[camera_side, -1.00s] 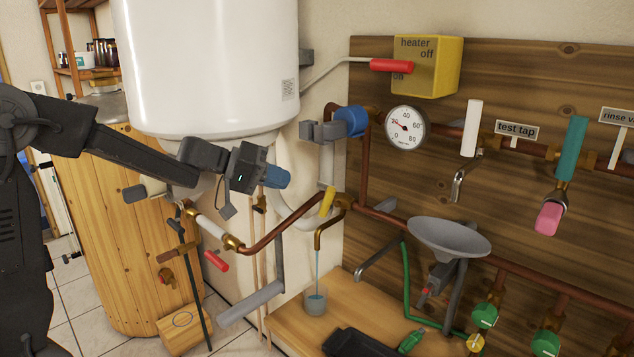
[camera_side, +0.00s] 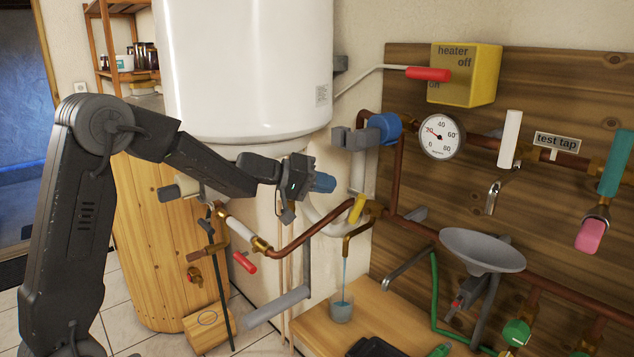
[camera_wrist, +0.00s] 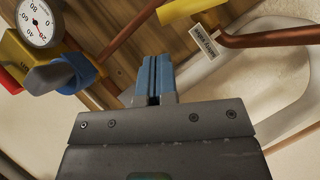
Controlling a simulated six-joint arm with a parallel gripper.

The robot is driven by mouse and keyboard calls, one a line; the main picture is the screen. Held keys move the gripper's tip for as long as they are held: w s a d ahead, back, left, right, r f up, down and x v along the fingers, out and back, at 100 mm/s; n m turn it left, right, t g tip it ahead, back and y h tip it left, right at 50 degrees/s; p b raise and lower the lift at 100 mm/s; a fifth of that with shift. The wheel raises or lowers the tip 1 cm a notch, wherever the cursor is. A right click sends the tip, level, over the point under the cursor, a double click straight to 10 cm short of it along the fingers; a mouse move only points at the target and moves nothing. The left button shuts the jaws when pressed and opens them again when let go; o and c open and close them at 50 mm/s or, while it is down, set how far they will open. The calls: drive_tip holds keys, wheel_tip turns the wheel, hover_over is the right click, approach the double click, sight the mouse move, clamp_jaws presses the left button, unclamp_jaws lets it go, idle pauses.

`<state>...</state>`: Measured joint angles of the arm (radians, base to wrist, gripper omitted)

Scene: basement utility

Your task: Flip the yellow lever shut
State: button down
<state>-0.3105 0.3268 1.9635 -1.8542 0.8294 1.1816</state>
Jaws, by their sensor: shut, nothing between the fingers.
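The yellow lever (camera_side: 357,208) stands steeply, leaning slightly, on the brass tap at the end of the copper pipe. Water runs from the tap's bent spout (camera_side: 347,246) into a clear cup (camera_side: 341,309) below. My gripper (camera_side: 324,183) is shut and empty, its blue fingers to the left of the lever and a little higher in the side view, with a gap between. In the wrist view my blue fingertips (camera_wrist: 155,74) are together, and a yellow piece (camera_wrist: 184,9), likely the lever, shows at the top edge, cut off by the frame.
A blue-capped fitting (camera_side: 384,128) and a gauge (camera_side: 440,136) are right of my gripper. A white tank (camera_side: 250,70) hangs behind my arm. A grey funnel (camera_side: 482,250) is right of the tap. A red-handled valve (camera_side: 245,262) hangs lower left.

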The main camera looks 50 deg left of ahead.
sight(365, 195)
drive_tip(key=shift+x, duration=2.75)
drive_tip(key=shift+d+m+y, duration=0.3)
drive_tip(key=shift+d, duration=0.2)
drive_tip(key=shift+d+f+m+g+y, duration=0.1)
drive_tip(key=shift+d+m+g+y, duration=0.3)
drive_tip(key=shift+d+m+y, duration=0.4)
drive_tip(key=d+f+m+y, duration=0.1)
drive_tip(key=d+f, duration=0.4)
drive_tip(key=shift+d, duration=0.3)
drive_tip(key=shift+f, duration=0.25)
drive_tip(key=shift+s, duration=0.1)
drive_tip(key=s+r, duration=0.5)
drive_tip(key=s, duration=0.3)
drive_tip(key=shift+d+r, duration=0.3)
drive_tip(key=shift+d, duration=0.2)
